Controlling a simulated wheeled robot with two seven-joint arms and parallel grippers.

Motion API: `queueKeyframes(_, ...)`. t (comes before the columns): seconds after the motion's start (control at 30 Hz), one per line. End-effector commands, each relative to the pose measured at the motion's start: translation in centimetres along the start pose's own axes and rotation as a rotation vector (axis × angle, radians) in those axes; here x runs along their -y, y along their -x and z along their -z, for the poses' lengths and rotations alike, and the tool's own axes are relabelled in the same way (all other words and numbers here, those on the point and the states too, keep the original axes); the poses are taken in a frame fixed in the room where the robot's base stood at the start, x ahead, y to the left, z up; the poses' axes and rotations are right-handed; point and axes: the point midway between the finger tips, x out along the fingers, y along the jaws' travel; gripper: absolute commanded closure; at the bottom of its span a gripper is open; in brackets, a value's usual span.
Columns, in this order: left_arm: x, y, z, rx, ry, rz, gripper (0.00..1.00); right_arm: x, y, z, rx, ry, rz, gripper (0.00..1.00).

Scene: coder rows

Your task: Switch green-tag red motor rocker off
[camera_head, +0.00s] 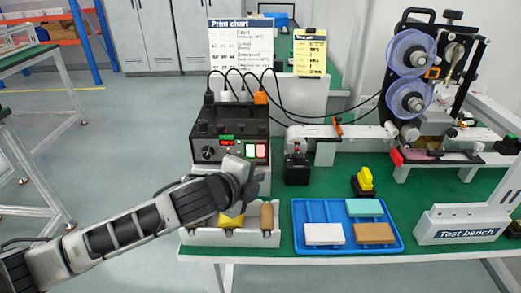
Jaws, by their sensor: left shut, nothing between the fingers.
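The black control box (203,125) stands on a grey stand at the left of the green-topped bench. Its front carries a round knob (207,153), a small red display (227,142) with a green strip above it, and a pair of lit rockers (255,150) at the right, green and red with pale areas. They are too small to tell which way each is pressed. My left gripper (240,170) is shut and empty, in front of the lower front panel, just below and left of the rockers. It hides part of the panel; contact cannot be told.
A blue tray (348,246) holds white, brown and teal blocks. A yellow-topped black button (364,181) and a small black device (297,168) stand behind it. A labelling machine with blue reels (408,97) is at the right. Black cables rise above the box.

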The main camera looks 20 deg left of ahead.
Motion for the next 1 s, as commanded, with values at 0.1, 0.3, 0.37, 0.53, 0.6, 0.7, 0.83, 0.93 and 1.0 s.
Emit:
queueKeyframes(0.1, 0.9, -1.4, -0.9, 0.002, -0.001, 0.003, 1.0, 0.0, -0.2, -0.2, 0.0, -0.001, 0.001, 1.0)
queueKeyframes(0.3, 2.3, -2.8, -2.1, 0.001, 0.001, 0.0, 1.0, 0.1, 0.3, 0.8, -0.009, -0.002, 0.002, 1.0)
queueKeyframes(0.37, 2.5, -3.2, -2.3, 0.0, 0.002, 0.0, 1.0, 0.1, 0.3, 0.9, -0.012, -0.002, 0.002, 1.0)
queueKeyframes(0.53, 2.7, -3.7, -2.6, 0.0, 0.001, -0.001, 1.0, 0.1, 0.3, 0.8, -0.012, -0.003, 0.001, 1.0)
queueKeyframes(0.6, 2.7, -3.8, -2.7, -0.001, 0.001, 0.0, 1.0, 0.1, 0.2, 0.5, -0.007, -0.004, 0.0, 1.0)
queueKeyframes(0.7, 2.7, -3.8, -2.7, -0.001, 0.001, 0.0, 1.0, 0.1, 0.2, 0.3, -0.003, -0.006, 0.0, 1.0)
queueKeyframes(0.83, 2.7, -3.8, -2.7, -0.001, 0.001, 0.0, 1.0, 0.1, 0.2, 0.3, -0.003, -0.006, -0.001, 1.0)
queueKeyframes(0.93, 2.7, -3.8, -2.7, -0.001, 0.001, 0.0, 1.0, 0.1, 0.2, 0.3, -0.002, -0.006, -0.001, 1.0)
queueKeyframes(1.0, 2.7, -3.8, -2.7, -0.001, 0.001, 0.0, 1.0, 0.1, 0.2, 0.3, -0.002, -0.006, -0.001, 1.0)
